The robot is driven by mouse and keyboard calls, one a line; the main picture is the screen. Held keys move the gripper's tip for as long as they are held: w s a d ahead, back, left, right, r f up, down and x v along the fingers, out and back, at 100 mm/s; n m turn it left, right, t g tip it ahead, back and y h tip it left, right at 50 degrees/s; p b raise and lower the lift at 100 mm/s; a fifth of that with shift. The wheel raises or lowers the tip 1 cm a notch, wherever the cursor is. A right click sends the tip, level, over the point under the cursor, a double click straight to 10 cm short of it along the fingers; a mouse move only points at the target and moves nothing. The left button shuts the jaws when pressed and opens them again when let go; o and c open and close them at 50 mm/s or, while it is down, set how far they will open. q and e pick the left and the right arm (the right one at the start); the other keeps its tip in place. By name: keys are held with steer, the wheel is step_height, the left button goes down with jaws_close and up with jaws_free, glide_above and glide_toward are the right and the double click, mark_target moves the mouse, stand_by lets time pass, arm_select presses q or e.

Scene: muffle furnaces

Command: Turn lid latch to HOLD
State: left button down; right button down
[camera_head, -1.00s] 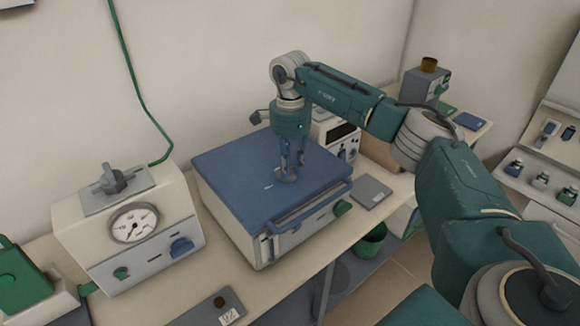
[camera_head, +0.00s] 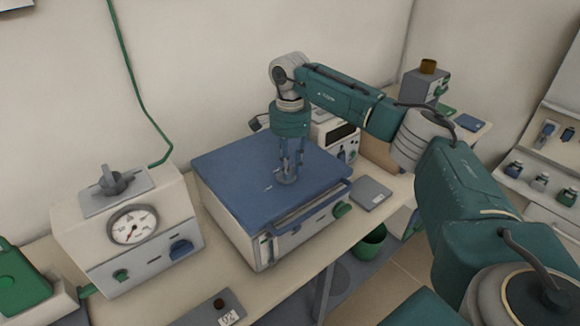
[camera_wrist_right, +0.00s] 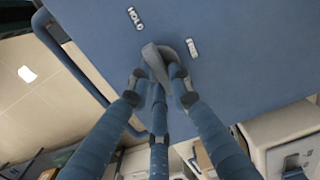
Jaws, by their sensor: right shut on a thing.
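The blue lid (camera_head: 235,180) of the cream furnace (camera_head: 246,232) lies flat and closed. I cannot read which position the latch points to. My left gripper is not in view.
A cream box with a round gauge (camera_head: 133,226) and a knob stands left of the furnace. A grey plate (camera_head: 371,193) lies to its right, and a white instrument (camera_head: 335,135) stands behind. A small tag block (camera_head: 217,311) lies at the bench front.

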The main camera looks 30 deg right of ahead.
steer(key=c, duration=1.6)
jaws_free()
steer(key=shift+o, duration=0.2)
steer(key=shift+r, duration=0.15)
step_height(320, 180, up, 12)
